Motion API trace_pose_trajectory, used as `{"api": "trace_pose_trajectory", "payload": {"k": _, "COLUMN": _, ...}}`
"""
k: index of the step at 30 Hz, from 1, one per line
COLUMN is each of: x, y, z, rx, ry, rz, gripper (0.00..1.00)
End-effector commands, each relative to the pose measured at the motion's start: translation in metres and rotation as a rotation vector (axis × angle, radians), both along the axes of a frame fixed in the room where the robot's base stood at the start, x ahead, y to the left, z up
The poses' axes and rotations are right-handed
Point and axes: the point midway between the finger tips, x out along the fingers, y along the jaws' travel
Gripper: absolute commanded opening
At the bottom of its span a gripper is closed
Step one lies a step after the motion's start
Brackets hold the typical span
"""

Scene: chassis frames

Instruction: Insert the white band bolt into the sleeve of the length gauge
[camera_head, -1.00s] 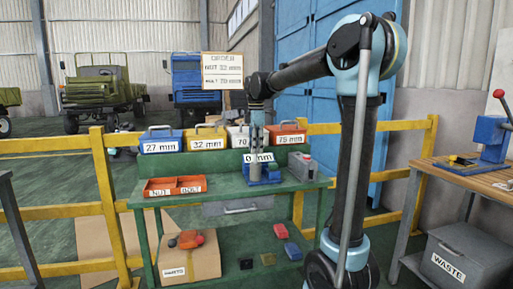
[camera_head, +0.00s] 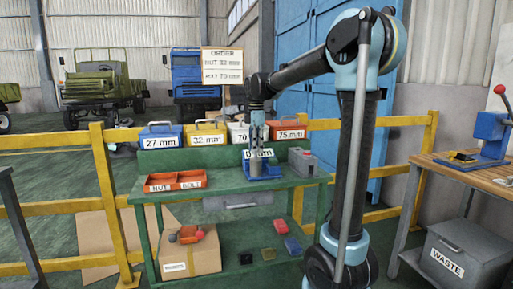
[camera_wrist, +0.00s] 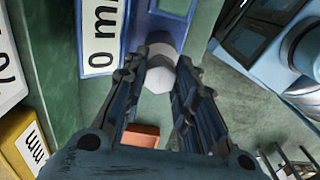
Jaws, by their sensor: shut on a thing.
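My gripper (camera_head: 257,143) is over the blue length gauge (camera_head: 263,171) on the green bench, close to its white "0 mm" label. In the wrist view my gripper (camera_wrist: 160,90) has its two dark fingers closed in on a pale grey and white bolt (camera_wrist: 158,79). The bolt's end shows between the fingers, and the rest is partly hidden by them. The gauge also shows in the wrist view beside its label (camera_wrist: 101,40). A pale round part sits just beyond the bolt, at the gauge. I cannot tell whether the bolt touches or enters the sleeve.
A red tray (camera_head: 175,181) marked NUT and BOLT is at the bench's left. Several labelled boxes, including a blue 27 mm box (camera_head: 161,142), stand along the back. A WASTE bin (camera_head: 447,262) is far right.

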Motion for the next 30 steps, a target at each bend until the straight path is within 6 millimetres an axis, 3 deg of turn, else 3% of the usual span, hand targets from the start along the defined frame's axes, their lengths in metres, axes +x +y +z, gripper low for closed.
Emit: {"api": "trace_pose_trajectory", "payload": {"k": 30, "x": 0.0, "y": 0.0, "z": -0.021, "rx": 0.0, "ry": 0.0, "rz": 0.0, "gripper": 0.0}}
